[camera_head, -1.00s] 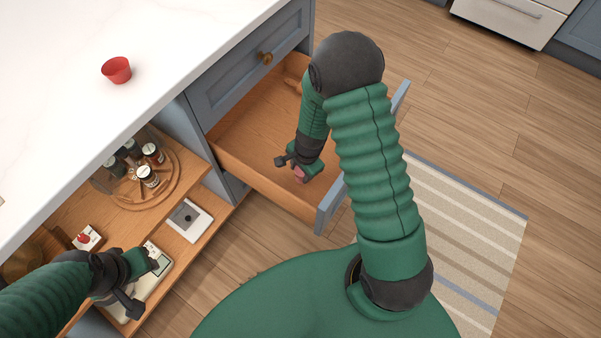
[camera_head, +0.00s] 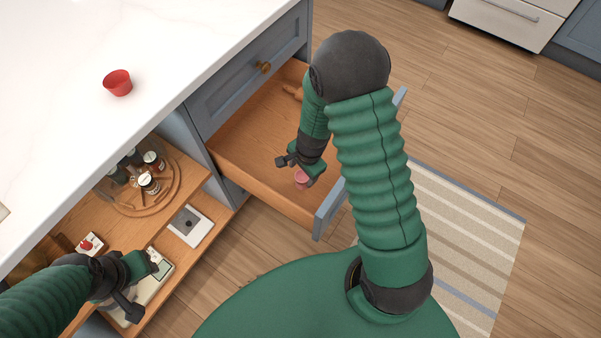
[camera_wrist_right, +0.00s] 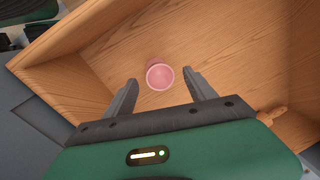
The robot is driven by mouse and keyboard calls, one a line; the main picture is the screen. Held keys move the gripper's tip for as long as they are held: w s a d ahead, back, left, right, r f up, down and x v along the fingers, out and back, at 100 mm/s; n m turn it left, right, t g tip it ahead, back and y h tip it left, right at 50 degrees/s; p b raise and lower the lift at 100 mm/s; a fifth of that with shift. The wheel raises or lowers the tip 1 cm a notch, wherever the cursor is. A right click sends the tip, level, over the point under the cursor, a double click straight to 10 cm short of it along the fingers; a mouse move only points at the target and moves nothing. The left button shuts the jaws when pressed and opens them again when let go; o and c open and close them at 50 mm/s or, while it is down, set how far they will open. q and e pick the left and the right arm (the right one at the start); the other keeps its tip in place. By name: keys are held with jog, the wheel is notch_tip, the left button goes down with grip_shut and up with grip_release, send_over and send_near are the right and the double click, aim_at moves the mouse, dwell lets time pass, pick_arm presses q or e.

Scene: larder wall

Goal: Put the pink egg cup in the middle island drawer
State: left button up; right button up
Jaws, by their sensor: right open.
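The pink egg cup (camera_head: 301,178) stands on the floor of the open middle island drawer (camera_head: 245,151), near its front end. In the right wrist view the egg cup (camera_wrist_right: 160,76) shows its round rim, just beyond and between the fingertips. My right gripper (camera_head: 300,168) is inside the drawer above the cup. In the right wrist view its fingers (camera_wrist_right: 162,84) are spread and empty, with a gap on both sides of the cup. My left gripper (camera_head: 143,285) is over the lower shelf at the left; whether its jaws are open is unclear.
A wooden item (camera_head: 292,91) lies at the drawer's far end. A turntable with several jars (camera_head: 148,183) and a scale-like device (camera_head: 189,225) stand on the shelves at left. The drawer's middle is clear.

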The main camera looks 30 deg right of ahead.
pick_arm(q)
jog(key=p+v, duration=0.2)
jog(key=v, duration=0.1)
jog(key=shift+w+r, duration=0.3)
pick_arm(e)
jog(key=s+a+r+n, duration=0.3)
jog(key=s+r+n, duration=0.1)
jog(key=r+n, duration=0.4)
jog(key=s+a+r+n, duration=0.4)
jog(key=r+n, duration=0.4)
jog(key=r, duration=0.2)
jog(key=shift+a+n+t, duration=0.25)
jog(key=shift+n+t, duration=0.05)
jog(key=shift+t, duration=0.1)
